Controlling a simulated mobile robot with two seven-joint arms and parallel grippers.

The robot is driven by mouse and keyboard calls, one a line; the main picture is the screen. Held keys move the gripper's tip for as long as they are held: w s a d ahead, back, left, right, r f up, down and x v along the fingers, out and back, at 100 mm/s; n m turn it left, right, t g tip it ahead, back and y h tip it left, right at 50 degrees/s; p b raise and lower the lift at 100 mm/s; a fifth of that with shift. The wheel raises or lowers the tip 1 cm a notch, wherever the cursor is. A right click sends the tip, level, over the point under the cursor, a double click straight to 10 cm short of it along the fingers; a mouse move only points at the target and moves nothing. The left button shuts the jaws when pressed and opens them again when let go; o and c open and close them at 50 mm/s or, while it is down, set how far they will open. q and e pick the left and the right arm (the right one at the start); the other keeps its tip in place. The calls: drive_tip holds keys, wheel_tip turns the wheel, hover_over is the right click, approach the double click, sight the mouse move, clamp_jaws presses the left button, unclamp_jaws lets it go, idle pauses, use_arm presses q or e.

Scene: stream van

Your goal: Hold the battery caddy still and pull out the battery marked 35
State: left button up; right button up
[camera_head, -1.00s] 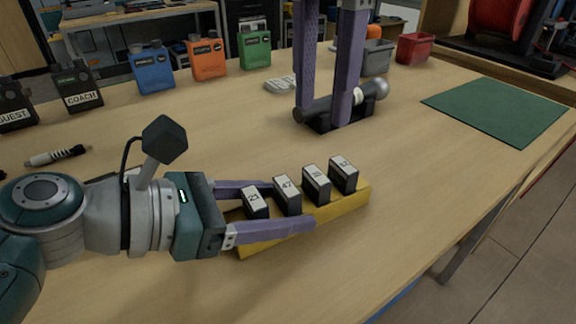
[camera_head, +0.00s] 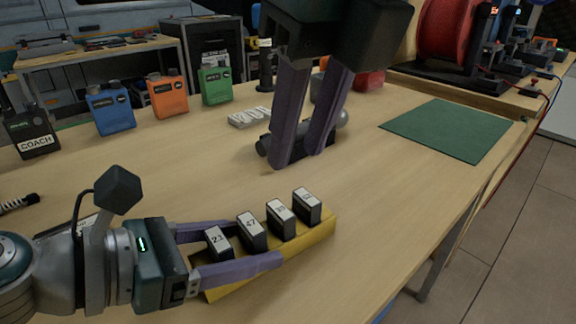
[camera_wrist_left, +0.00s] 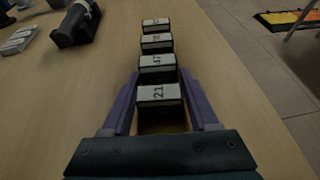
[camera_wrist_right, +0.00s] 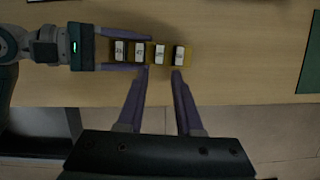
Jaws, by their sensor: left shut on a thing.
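The yellow battery caddy (camera_head: 312,241) lies on the table with several black batteries standing in a row in it. The nearest battery (camera_head: 218,243) reads 21 in the left wrist view, and the second (camera_head: 251,230) reads 47. The third battery (camera_head: 281,220) and the far-end battery (camera_head: 307,205) have labels too blurred to read surely. My left gripper (camera_head: 257,244) is shut on the caddy's left end, one finger along each side. My right gripper (camera_head: 297,160) is open and empty, pointing down above the table beyond the caddy. In the right wrist view its fingertips (camera_wrist_right: 161,72) appear beside the third and far-end batteries.
A dark cylindrical device with a grey ball end (camera_head: 341,117) lies behind my right fingers. Blue (camera_head: 110,110), orange (camera_head: 168,97) and green (camera_head: 214,85) packs stand at the back left. A green mat (camera_head: 445,130) lies at right. The table right of the caddy is clear.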

sight(281, 209)
drive_tip(key=x, duration=1)
clamp_jaws()
idle(0.5)
idle(0.4)
